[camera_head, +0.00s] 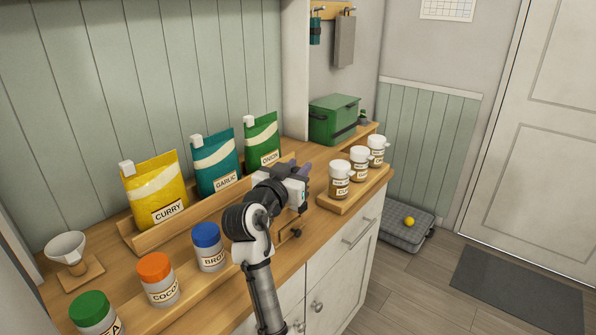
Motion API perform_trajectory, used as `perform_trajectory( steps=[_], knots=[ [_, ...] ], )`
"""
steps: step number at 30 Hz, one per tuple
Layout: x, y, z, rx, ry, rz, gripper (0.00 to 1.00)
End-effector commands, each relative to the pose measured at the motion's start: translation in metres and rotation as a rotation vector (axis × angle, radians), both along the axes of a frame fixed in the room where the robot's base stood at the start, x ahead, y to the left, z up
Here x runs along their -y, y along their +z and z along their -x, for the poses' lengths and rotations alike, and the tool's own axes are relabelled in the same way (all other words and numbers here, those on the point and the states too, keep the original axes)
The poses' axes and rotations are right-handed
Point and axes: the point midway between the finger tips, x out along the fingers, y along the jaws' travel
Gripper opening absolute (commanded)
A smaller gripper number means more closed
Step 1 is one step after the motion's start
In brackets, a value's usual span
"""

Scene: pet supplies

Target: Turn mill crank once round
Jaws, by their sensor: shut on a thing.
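My gripper (300,172) is over the counter in the middle of the view, at the right end of the packet rack. It is shut, and its dark fingertips are partly hidden behind its own pale body. What it grips appears to be the mill crank, but the crank is not clearly visible. My arm and gripper cover most of the mill. A small wooden part with a dark knob (296,233) shows just below the gripper at the counter's front edge. I cannot tell the crank's angle.
Curry (155,188), garlic (216,163) and onion (262,141) packets stand in a wooden rack at the left. Lidded jars, including a blue-lidded one (208,247), stand in front. Several small jars (340,180) stand on a tray right of my gripper. A green box (334,120) sits behind.

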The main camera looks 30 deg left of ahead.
Motion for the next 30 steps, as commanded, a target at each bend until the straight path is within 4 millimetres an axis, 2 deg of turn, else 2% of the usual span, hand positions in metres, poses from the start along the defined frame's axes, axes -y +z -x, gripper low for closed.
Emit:
perform_trajectory(
  steps=[20, 21, 25, 30],
  knots=[
    [0.0001, -0.0011, 0.0033, -0.002, -0.058, 0.004, 0.00],
    [0.0001, -0.0011, 0.0033, -0.002, -0.058, 0.004, 0.31],
    [0.0002, -0.0009, 0.0033, -0.003, -0.058, 0.003, 0.47],
    [0.0003, -0.0006, 0.0033, -0.002, -0.058, 0.003, 0.47]
  ],
)
